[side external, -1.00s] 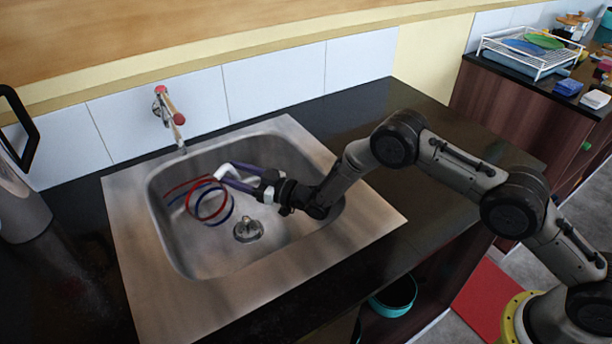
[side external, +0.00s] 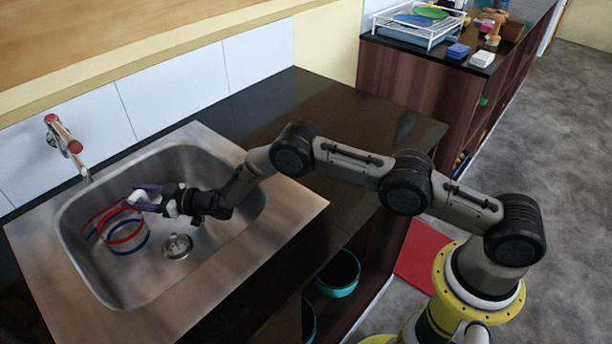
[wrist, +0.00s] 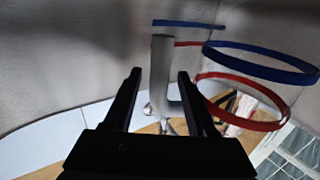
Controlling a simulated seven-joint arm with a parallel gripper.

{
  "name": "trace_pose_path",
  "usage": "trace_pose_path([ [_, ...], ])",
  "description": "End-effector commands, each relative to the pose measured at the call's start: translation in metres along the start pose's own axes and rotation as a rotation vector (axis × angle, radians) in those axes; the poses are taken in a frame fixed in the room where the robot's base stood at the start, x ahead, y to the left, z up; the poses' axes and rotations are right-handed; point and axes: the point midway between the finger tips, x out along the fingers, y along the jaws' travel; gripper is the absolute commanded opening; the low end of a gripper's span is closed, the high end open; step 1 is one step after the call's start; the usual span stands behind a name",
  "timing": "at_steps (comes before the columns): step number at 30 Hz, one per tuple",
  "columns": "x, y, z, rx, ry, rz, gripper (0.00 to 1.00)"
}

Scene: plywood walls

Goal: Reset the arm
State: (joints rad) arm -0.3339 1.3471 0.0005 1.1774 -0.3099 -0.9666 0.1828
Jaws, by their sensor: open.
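My gripper (side external: 142,199) is open over the sink basin, at the lower end of my arm. A small pale piece (side external: 138,196) shows at its fingertips; I cannot tell whether it touches them. In the wrist view, my two dark fingers (wrist: 159,76) stand apart. A grey upright cylinder (wrist: 160,72) with a bent side piece shows between and beyond them, with no clear grip on it. A red hoop (side external: 125,241) and a blue hoop (side external: 127,254) show in the basin, left of my gripper. They also show in the wrist view, red (wrist: 247,122) and blue (wrist: 262,73).
The steel sink (side external: 290,215) has a drain (side external: 177,246) and a red-ended tap (side external: 62,136) behind it. Black counter (side external: 320,110) is bare to the right. A dish rack (side external: 415,24) stands at the back. Teal bowls (side external: 338,275) sit below the counter.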

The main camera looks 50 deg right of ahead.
Motion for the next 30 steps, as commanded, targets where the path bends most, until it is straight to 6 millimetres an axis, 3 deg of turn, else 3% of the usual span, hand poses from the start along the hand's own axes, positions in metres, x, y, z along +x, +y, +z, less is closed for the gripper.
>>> trace_pose_path([
  [11, 0.001, -0.001, -0.009, -0.002, 0.009, -0.001, 0.57],
  [16, -0.003, 0.0, -0.001, -0.001, 0.008, -0.001, 0.57],
  [30, -0.041, 0.001, -0.005, 0.006, -0.022, -0.004, 0.57],
])
